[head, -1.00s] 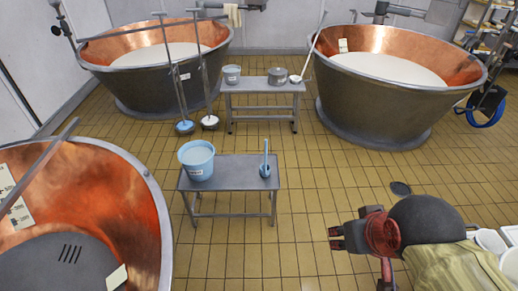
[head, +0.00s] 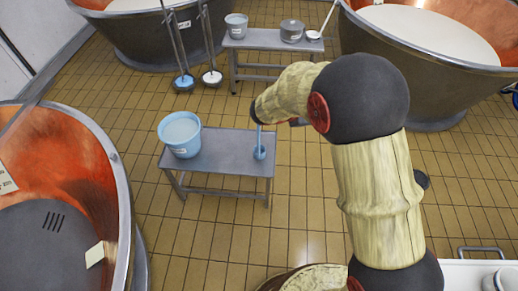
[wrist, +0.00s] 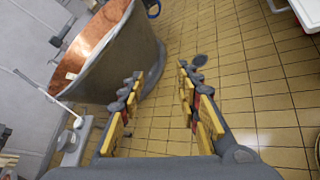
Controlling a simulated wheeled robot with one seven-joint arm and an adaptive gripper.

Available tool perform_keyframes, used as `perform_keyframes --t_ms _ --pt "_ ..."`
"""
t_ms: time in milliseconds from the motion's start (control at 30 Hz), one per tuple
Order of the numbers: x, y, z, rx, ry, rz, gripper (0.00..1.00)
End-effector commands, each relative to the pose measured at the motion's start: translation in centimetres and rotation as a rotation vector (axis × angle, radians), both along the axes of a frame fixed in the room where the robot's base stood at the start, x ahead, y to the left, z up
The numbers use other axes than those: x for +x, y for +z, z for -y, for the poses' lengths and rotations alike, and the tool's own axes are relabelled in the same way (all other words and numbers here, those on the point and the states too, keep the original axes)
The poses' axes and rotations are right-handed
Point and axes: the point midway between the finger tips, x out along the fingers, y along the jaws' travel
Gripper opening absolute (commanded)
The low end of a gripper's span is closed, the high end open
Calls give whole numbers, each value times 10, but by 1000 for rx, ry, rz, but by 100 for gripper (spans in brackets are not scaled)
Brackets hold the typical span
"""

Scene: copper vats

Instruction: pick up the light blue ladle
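A light blue ladle (head: 260,152) stands near the right end of the near grey bench (head: 225,146) in the head view, its handle pointing up. The top of the handle meets the outline of my forearm and wrist there; I cannot tell whether they touch. The ladle does not show in the wrist view. My gripper (wrist: 160,74) is open and empty in the wrist view, its fingers pointing towards the floor beside a copper vat. In the head view my forearm mostly hides it.
A light blue bucket (head: 180,134) stands left on the near bench. A far bench (head: 265,40) holds a bucket, a pot and a white ladle (head: 316,33). Two long-handled tools, one blue-ended (head: 184,82), stand left. Copper vats (head: 75,140) flank the benches.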

Motion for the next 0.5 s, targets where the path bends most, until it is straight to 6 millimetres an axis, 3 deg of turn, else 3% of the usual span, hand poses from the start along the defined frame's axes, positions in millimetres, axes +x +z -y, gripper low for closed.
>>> perform_keyframes --t_ms 33,200,333,500 --pt "18 -25 -18 -71 69 -28 33" --pt "68 -92 -82 -295 312 -75 33" --pt "91 -154 -140 -454 507 -97 33" --pt "97 -234 -212 -619 743 -101 33"
